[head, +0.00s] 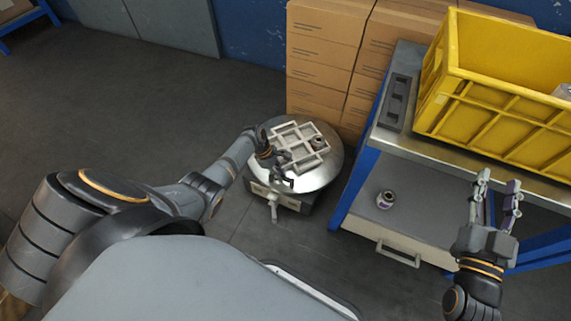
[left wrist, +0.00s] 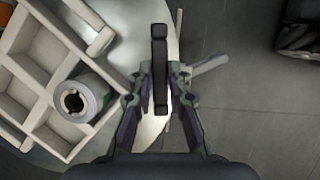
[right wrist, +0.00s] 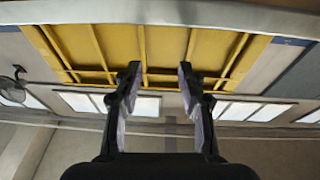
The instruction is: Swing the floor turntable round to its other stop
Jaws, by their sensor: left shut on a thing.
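The floor turntable (head: 316,180) is a round metal disc on a low dark base beside the blue-legged bench. A pale compartment tray (head: 293,136) sits on the disc, with a roll (head: 319,142) in one compartment; the roll also shows in the left wrist view (left wrist: 86,100). My left gripper (head: 281,178) is at the disc's near edge. In the left wrist view its fingers (left wrist: 160,88) are shut on an upright black handle bar (left wrist: 160,45). My right gripper (head: 496,190) is open and empty in front of the bench, away from the turntable.
Stacked cardboard boxes (head: 323,50) stand right behind the turntable. The bench (head: 440,152) to the right carries a yellow crate (head: 490,110) and a dark slotted holder (head: 397,102). A small roll (head: 386,199) stands on its lower shelf. Floor to the left is clear.

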